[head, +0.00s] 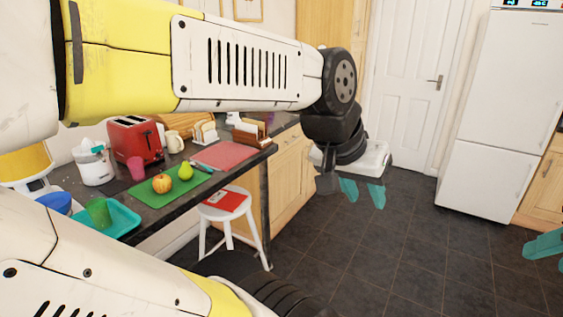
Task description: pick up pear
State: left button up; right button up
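The yellow-green pear (185,172) stands on a green cutting board (157,198) on the dark counter, just right of a red-yellow apple (162,183). My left gripper (362,193) hangs pointing down over the floor, well to the right of the counter and apart from the pear. Its two teal fingers are spread with nothing between them. Part of my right gripper (544,245) shows as teal fingers at the right edge. The rest of it is cut off, so I cannot tell its opening.
A red toaster (136,141), pink cup (136,168), teal tray (118,214) with a green cup, and red mat (224,156) stand around the board. A white stool (218,214) with a red item stands by the counter. The floor at right is clear.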

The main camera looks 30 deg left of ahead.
aim_at(185, 172)
jog(key=i+l, duration=0.2)
jog(key=i, duration=0.25)
jog(key=i+l+z, duration=0.1)
jog(key=i+l, duration=0.15)
jog(key=i, duration=0.25)
jog(key=i+j+u, duration=0.1)
jog(key=i+u, duration=0.5)
jog(key=u, duration=0.2)
jog(key=i+l+u, duration=0.1)
jog(key=i+u, duration=0.3)
jog(key=i+l+u, duration=0.2)
jog(key=u, duration=0.2)
jog(key=i+u, duration=0.15)
jog(key=u, duration=0.3)
jog(key=i+u, duration=0.2)
jog(key=u, duration=0.3)
jog(key=i+l+u, duration=0.1)
jog(key=u, duration=0.35)
jog(key=i+l+u, duration=0.15)
jog(key=u, duration=0.35)
jog(key=i+l+u, duration=0.1)
jog(key=u, duration=0.35)
jog(key=i+l+u, duration=0.2)
jog(key=l+u, duration=0.15)
jog(key=i+l+u, duration=0.15)
jog(key=l+u, duration=0.25)
jog(key=i+l+u, duration=0.15)
jog(key=l+u, duration=0.2)
